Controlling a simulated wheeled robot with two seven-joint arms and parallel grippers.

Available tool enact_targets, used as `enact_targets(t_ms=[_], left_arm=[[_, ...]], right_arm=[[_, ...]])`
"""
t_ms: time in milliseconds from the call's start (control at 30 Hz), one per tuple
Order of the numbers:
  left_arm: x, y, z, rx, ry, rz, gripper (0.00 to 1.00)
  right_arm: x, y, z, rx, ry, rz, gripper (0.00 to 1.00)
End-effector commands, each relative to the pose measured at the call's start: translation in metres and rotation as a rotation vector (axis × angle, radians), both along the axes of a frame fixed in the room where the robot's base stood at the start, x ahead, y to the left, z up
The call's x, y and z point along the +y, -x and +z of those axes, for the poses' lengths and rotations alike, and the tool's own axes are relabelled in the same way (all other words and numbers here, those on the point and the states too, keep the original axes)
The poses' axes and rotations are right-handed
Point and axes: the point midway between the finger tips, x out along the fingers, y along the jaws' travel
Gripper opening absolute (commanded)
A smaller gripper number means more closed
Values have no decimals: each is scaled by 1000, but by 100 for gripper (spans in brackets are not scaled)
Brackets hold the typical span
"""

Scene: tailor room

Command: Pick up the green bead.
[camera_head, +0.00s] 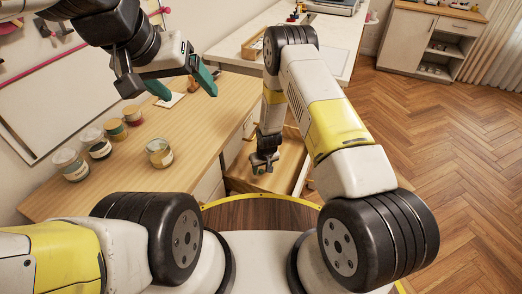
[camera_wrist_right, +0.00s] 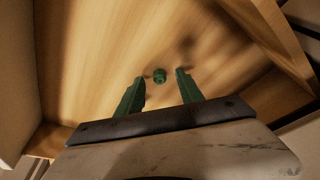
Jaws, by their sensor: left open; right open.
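The green bead (camera_wrist_right: 159,75) is small and dark green and lies on the wooden floor of an open drawer in the right wrist view. My right gripper (camera_wrist_right: 159,92) is open and empty, its two green fingers pointing at the bead, which shows between and just beyond the fingertips. In the head view my right gripper (camera_head: 264,166) points down into the open drawer (camera_head: 285,172), and the bead cannot be made out there. My left gripper (camera_head: 184,88) is open and empty, high over the wooden counter.
The drawer walls (camera_wrist_right: 270,40) stand close around my right gripper. Several jars (camera_head: 160,152) stand on the wooden counter (camera_head: 190,125) at the left. A white table (camera_head: 330,35) is at the back, and the parquet floor (camera_head: 440,130) at the right is clear.

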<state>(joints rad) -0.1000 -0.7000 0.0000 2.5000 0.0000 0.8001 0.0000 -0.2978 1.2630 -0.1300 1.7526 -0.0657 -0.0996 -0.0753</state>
Motion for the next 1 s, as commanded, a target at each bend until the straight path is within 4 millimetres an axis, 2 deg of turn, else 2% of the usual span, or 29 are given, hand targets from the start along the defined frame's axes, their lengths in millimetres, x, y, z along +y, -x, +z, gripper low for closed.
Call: enact_targets(t_ms=[100,300,367,533,867,1000], left_arm=[[0,0,0,0,0,0,79],[0,0,0,0,0,0,79],[0,0,0,0,0,0,79],[0,0,0,0,0,0,79],[0,0,0,0,0,0,79],[0,0,0,0,0,0,79]], right_arm=[[1,-2,-7,0,0,0,44],[1,-2,-7,0,0,-1,44],[1,-2,-7,0,0,-1,34],[1,-2,-7,0,0,-1,1],[1,-2,-7,0,0,-1,0],[1,-3,3,-1,-1,-1,0]])
